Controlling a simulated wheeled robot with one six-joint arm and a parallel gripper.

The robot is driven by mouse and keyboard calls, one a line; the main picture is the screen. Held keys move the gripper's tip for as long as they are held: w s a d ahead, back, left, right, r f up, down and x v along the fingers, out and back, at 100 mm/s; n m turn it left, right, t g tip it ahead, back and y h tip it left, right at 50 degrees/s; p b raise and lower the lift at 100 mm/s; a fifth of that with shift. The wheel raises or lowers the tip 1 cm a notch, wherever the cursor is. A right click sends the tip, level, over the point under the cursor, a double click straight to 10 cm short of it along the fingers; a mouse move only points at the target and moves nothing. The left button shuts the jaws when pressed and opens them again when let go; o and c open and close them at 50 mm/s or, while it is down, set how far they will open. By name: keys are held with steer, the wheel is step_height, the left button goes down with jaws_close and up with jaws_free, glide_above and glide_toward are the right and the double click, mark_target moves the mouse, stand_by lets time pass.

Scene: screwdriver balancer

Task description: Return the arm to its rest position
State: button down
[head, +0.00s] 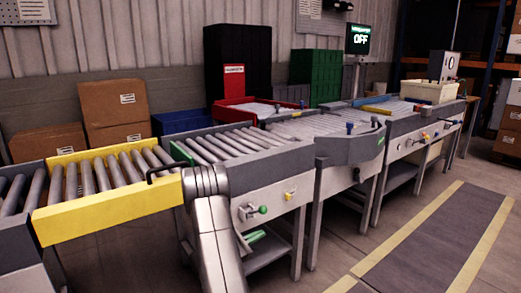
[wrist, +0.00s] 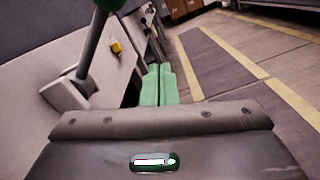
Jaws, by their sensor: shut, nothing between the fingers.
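My gripper shows in the wrist view (wrist: 158,72) as two green fingers pressed together with nothing between them. In the head view its green fingers (head: 256,236) show just right of my grey arm, below a lever with a green knob (head: 263,209). The lever sits on the front panel of the conveyor table (head: 275,198). In the wrist view the green knob (wrist: 110,4) is at the top edge, on a grey lever left of my fingers, apart from them. The wrist of my arm is partly hidden in the head view.
A yellow button (head: 288,195) is right of the lever. The yellow roller gate (head: 105,215) has a black handle beside my arm. A screen (head: 361,39) reads OFF. Cardboard boxes (head: 112,102) stand behind the conveyor. The floor with the grey, yellow-edged walkway (head: 425,250) is clear.

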steer(key=w+a+f+m+b, duration=0.2)
steer(key=f+m+b, duration=0.3)
steer(key=m, duration=0.3)
steer(key=shift+w+a+f+g+b, duration=0.3)
steer(key=shift+w+a+f+b, duration=0.1)
steer(key=shift+w+f, duration=0.45)
steer(key=shift+s+f, duration=0.1)
